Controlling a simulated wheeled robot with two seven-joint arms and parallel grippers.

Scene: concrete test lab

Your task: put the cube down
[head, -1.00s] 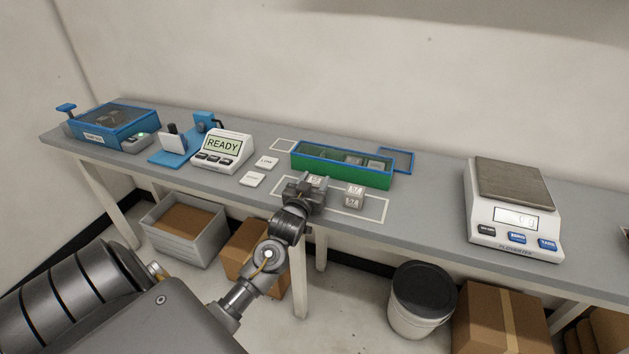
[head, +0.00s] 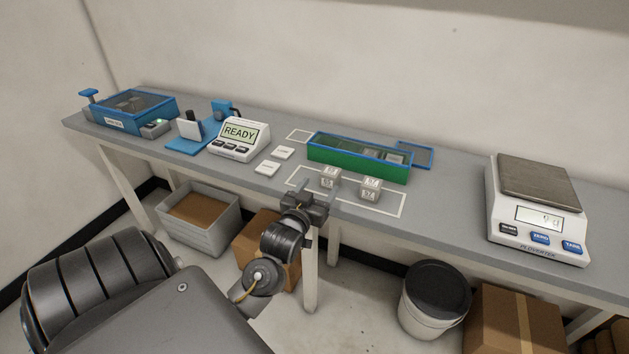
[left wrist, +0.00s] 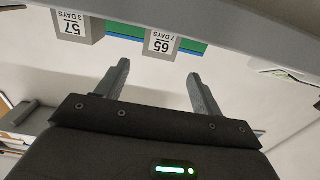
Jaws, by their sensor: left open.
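A pale grey cube (head: 329,177) stands on the bench inside a white outlined rectangle (head: 398,213). Its label in the left wrist view reads 65, 7 days (left wrist: 162,42). A second cube (head: 371,189), marked 57, 3 days in the left wrist view (left wrist: 76,27), stands to its right in the same outline. My left gripper (head: 319,195) is open and empty at the bench's front edge, just in front of the 65 cube. In the left wrist view its two fingers (left wrist: 158,72) are spread, with the cube beyond the tips. My right gripper is out of view.
A green, blue-rimmed box (head: 358,166) with cubes inside stands behind the outline. Two white tags (head: 275,160) and a READY display (head: 238,138) are to the left. A scale (head: 535,208) stands right, with clear bench between. A bucket (head: 435,300) is below.

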